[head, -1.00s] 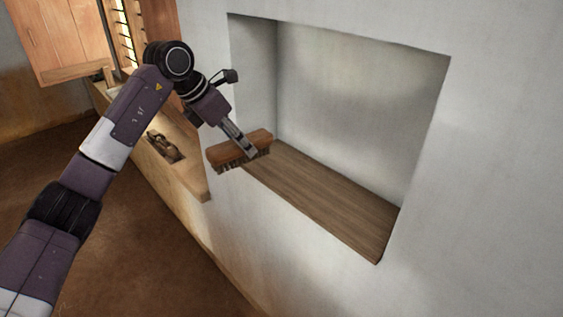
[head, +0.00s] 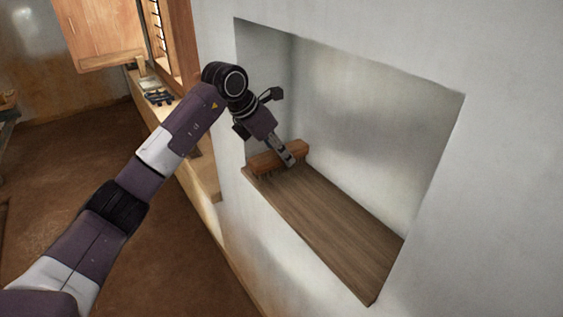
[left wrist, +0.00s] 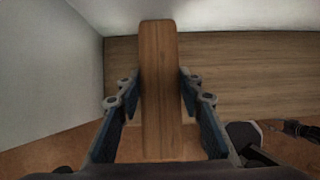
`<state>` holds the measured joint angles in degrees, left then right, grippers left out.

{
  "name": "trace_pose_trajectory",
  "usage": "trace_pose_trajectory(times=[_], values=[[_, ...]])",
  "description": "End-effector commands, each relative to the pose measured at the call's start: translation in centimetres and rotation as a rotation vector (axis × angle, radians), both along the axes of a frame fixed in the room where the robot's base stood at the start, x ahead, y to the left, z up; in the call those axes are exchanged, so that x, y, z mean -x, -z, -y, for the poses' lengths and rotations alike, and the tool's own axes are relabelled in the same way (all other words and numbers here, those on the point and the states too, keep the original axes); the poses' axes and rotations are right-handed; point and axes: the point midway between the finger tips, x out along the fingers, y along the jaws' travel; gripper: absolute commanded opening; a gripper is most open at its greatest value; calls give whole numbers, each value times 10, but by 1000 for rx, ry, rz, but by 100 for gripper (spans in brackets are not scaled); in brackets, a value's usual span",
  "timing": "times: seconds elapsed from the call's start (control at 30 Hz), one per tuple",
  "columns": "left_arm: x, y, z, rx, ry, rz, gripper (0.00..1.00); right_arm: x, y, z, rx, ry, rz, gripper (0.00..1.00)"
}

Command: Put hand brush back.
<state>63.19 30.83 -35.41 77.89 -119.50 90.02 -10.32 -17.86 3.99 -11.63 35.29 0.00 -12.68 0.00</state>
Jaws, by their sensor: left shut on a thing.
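The hand brush (head: 266,160) has a brown wooden back and dark bristles that point down. My left gripper (head: 288,158) is shut on the brush and holds it at the left end of the wall niche, over its wooden shelf (head: 335,228). The bristle tips are at or just above the shelf; I cannot tell whether they touch. In the left wrist view the brush back (left wrist: 160,90) stands between the two fingers (left wrist: 161,98), with the shelf board (left wrist: 255,75) behind it. My right gripper is not in view.
The rest of the niche shelf is bare. The niche's white side wall (head: 265,85) is close to the brush on the left. A wooden ledge with items (head: 155,92) and a wooden cabinet (head: 100,35) are at the back left. The brown floor is open at lower left.

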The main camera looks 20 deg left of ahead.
Motion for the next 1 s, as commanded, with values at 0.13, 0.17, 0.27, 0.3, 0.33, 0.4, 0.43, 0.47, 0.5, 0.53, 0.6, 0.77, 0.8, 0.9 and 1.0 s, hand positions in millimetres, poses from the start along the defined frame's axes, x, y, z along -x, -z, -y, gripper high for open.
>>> trace_pose_trajectory(times=[0.13, 0.17, 0.27, 0.3, 0.33, 0.4, 0.43, 0.47, 0.5, 0.53, 0.6, 0.77, 0.8, 0.9, 1.0], values=[[1, 21, 1, 1, 2, -4, 12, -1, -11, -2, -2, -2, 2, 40], [1, 25, 1, 1, 2, -4, 12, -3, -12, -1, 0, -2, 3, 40], [1, 36, 1, 1, 1, -1, 12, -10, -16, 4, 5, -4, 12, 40], [0, 38, 1, 1, 2, -1, 12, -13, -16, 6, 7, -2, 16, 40], [0, 39, 1, 0, 2, 1, 12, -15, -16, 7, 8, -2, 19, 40], [0, 39, 1, 0, 2, 1, 12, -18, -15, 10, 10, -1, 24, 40], [0, 39, 1, 0, 2, 1, 12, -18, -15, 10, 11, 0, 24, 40], [0, 39, 1, 0, 2, 1, 12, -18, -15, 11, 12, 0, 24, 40], [0, 39, 1, 0, 2, 1, 12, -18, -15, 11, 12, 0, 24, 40], [0, 39, 1, 0, 2, 1, 12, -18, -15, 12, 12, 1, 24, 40], [0, 41, 1, 0, 2, 1, 12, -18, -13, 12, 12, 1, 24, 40], [0, 41, 1, 0, 1, -1, 50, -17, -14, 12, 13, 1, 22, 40], [0, 41, 1, 0, 1, -1, 52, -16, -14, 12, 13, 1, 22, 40], [0, 41, 1, 0, 1, -1, 52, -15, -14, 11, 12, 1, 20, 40], [0, 41, 1, 0, 1, -1, 52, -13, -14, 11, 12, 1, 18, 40]])
